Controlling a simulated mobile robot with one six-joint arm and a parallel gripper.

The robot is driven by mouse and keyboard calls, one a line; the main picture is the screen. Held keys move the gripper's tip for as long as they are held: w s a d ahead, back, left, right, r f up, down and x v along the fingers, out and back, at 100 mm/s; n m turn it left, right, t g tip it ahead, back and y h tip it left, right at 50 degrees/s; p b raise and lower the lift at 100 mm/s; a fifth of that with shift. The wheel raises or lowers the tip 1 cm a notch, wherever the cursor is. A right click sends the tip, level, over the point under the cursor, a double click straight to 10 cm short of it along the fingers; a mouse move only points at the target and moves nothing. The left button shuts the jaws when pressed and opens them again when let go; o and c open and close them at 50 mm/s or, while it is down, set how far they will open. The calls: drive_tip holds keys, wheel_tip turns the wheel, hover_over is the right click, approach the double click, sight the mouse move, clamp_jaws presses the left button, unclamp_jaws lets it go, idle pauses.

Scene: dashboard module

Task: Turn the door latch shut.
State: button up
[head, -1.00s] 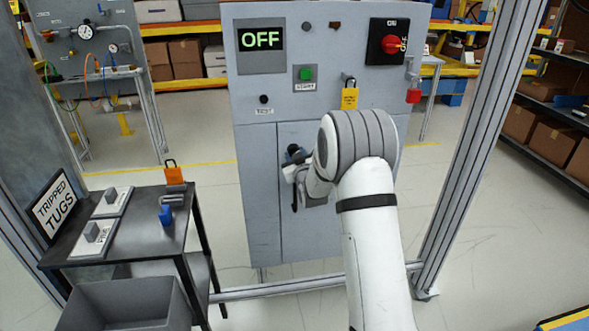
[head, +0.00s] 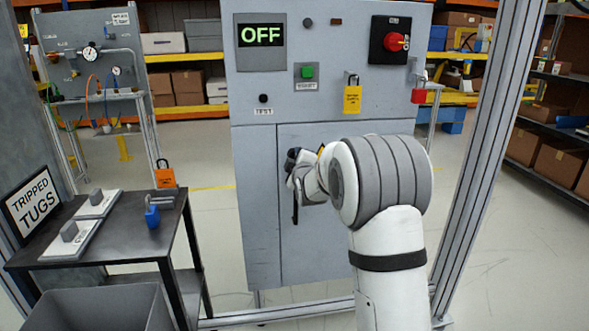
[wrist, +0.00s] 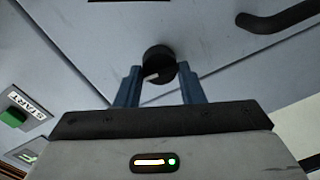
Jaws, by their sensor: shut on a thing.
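The door latch is a round black knob (wrist: 157,62) with a white pointer mark, seen in the wrist view at the door seam. My gripper (wrist: 157,75) has its blue fingers on either side of the knob, shut on it. In the head view my gripper (head: 295,165) is at the upper left of the grey cabinet door (head: 350,240), and the latch is largely hidden by it. The black door handle (wrist: 282,17) is at the upper right of the wrist view. From the pointer alone I cannot tell whether the latch is locked.
The cabinet (head: 330,105) carries an OFF display (head: 261,37), a green start button (head: 307,72), a red rotary switch (head: 395,42) and padlocks. A black table (head: 120,235) with a blue padlock (head: 152,213) and a grey bin (head: 95,310) are at the left. Frame posts flank the cabinet.

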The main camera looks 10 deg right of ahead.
drive_tip(key=shift+n+b, duration=0.45)
drive_tip(key=shift+n, duration=0.15)
drive_tip(key=o, duration=1)
drive_tip(key=shift+s, duration=0.1)
drive_tip(key=s, duration=0.7)
drive_tip(key=shift+s+r+p, duration=0.25)
drive_tip(key=shift+s+p, duration=0.05)
drive_tip(key=shift+p, duration=0.05)
